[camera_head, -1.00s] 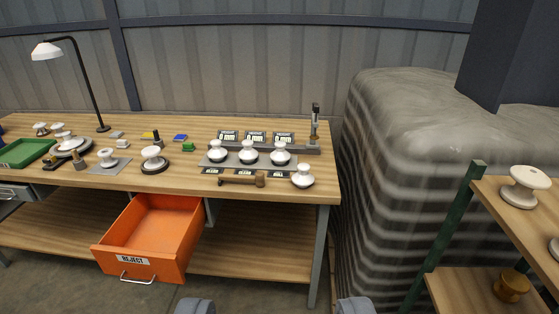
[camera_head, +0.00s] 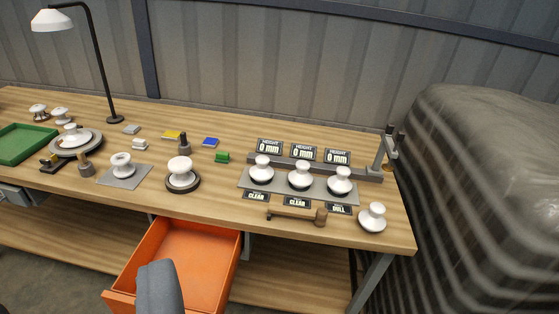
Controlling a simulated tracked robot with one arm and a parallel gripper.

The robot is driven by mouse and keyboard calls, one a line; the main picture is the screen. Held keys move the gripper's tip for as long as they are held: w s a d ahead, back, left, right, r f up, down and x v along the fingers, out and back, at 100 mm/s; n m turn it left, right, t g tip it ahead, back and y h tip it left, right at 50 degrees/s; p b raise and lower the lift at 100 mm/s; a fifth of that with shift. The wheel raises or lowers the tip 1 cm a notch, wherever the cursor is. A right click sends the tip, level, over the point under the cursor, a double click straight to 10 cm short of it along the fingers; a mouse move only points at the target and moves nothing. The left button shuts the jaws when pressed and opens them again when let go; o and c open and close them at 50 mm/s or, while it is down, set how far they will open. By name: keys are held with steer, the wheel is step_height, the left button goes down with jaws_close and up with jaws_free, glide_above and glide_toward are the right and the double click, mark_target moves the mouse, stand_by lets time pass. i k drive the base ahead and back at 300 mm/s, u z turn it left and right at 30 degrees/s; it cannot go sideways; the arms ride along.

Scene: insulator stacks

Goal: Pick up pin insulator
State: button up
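Several white insulators stand on the wooden bench, and I cannot tell which is the pin insulator. Three stand in a row on a grey plate: left (camera_head: 262,170), middle (camera_head: 301,176), right (camera_head: 341,181). One (camera_head: 372,217) stands alone at the bench's front right. Another (camera_head: 181,172) sits on a dark round base, one (camera_head: 121,165) on a grey square plate, and one (camera_head: 73,136) on a round grey disc. The other finger is out of view. Nothing is held at the visible finger.
An open orange drawer (camera_head: 205,262) juts out below the bench (camera_head: 230,215). A wooden mallet (camera_head: 298,215) lies before the row, with height displays (camera_head: 303,153) behind. A desk lamp (camera_head: 97,62), green tray (camera_head: 22,142) and gauge stand (camera_head: 384,153) are obstacles. A wrapped stack (camera_head: 475,190) stands right.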

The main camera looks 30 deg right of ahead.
mark_target(340, 184)
steer(key=z, duration=0.05)
steer(key=i, duration=1.75)
steer(key=z, duration=0.55)
